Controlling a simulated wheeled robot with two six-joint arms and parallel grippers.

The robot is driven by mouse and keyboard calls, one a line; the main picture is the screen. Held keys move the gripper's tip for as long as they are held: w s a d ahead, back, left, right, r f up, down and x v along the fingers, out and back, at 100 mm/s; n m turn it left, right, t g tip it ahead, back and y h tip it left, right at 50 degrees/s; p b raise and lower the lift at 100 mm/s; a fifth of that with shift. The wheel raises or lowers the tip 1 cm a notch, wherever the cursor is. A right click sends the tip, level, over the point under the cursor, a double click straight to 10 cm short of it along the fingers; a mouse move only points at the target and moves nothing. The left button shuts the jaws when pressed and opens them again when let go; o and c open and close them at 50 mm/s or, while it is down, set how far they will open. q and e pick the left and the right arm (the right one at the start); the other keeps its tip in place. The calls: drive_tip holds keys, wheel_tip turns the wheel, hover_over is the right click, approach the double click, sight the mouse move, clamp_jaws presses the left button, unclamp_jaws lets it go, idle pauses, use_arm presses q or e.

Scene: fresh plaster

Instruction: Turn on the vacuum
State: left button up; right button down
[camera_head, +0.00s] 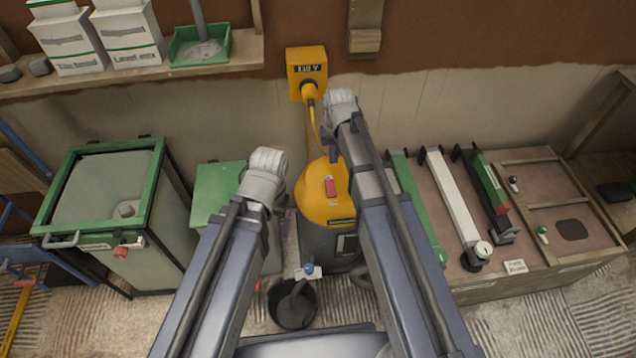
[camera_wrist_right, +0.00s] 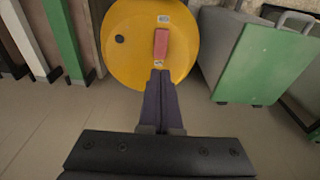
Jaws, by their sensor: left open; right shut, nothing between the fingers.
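The vacuum (camera_head: 313,205) stands in the middle of the head view, with a round yellow top and a grey body. A red switch (camera_head: 330,187) sits on its top; it also shows in the right wrist view (camera_wrist_right: 161,43). My right gripper (camera_wrist_right: 160,73) is shut and empty. Its fingertips are over the yellow top, close to the near end of the switch in the wrist view; I cannot tell whether they touch anything. My right arm hides part of the vacuum in the head view. My left gripper is hidden behind my left arm.
A yellow 110 V box (camera_head: 306,70) with a plug and cable is on the wall behind. A green-rimmed bin (camera_head: 160,215) and green-lidded box (camera_head: 217,187) stand left. A workbench (camera_head: 470,250) with long tools stands right. A black bucket (camera_head: 292,312) is in front.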

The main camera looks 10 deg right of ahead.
sight(330, 182)
use_arm(q)
drive_tip(key=shift+w+a+f, duration=0.15)
drive_tip(key=shift+a+f, duration=0.25)
drive_tip(key=shift+f, duration=0.05)
use_arm(e)
drive_tip(key=shift+w+f, duration=0.2)
drive_tip(key=shift+w, duration=0.25)
drive_tip(key=shift+w+f, duration=0.2)
drive_tip(key=shift+w, duration=0.25)
use_arm(q)
drive_tip(key=shift+f+b, duration=0.15)
drive_tip(key=shift+b, duration=0.2)
use_arm(e)
drive_tip(key=shift+f, duration=0.2)
drive_tip(key=f+b, duration=0.4)
drive_tip(key=w+f+b, duration=0.1)
drive_tip(key=f+b, duration=0.8)
drive_tip(key=shift+w, duration=0.4)
use_arm(q)
wheel_tip(330, 182, down, 14)
drive_tip(key=shift+r+b, duration=0.2)
drive_tip(key=shift+b, duration=0.1)
use_arm(e)
drive_tip(key=shift+f, duration=0.3)
